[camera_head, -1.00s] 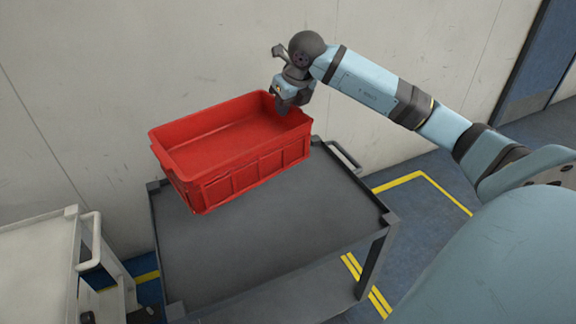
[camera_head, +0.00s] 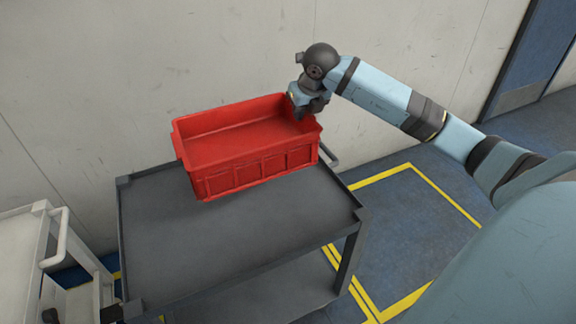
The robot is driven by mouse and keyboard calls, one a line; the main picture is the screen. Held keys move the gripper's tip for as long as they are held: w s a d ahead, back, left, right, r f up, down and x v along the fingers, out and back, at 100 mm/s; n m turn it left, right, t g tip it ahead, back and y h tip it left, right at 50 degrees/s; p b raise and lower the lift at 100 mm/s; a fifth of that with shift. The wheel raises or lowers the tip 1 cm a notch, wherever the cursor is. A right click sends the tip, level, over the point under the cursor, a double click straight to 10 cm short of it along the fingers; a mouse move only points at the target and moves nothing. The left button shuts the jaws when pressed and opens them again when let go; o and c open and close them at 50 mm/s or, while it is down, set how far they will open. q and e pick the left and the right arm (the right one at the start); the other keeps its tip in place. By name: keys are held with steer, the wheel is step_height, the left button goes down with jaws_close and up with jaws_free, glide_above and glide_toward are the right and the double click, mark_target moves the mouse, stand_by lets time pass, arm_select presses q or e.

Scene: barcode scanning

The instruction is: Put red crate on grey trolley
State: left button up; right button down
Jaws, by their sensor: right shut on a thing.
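The red crate (camera_head: 255,172) is open-topped and empty as far as I see. It is over the back right part of the grey trolley (camera_head: 160,235), roughly level. I cannot tell whether its base touches the trolley top. My right gripper (camera_head: 307,112) is shut on the crate's right end wall, near the back right corner. Its fingertips are partly hidden by the hand and the crate's rim. My left gripper is not in view.
A white trolley (camera_head: 22,250) with a handle stands at the lower left, close to the grey one. A pale wall (camera_head: 120,80) runs behind. Blue floor with yellow lines (camera_head: 415,240) is clear on the right. A blue door (camera_head: 530,60) is at the upper right.

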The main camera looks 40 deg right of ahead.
steer(key=shift+f+b, duration=1.7)
steer(key=shift+f, duration=5.4)
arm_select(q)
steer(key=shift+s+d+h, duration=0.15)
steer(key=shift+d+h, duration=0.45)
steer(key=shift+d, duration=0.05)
arm_select(e)
steer(key=shift+r, duration=0.1)
steer(key=c, duration=1)
jaws_free()
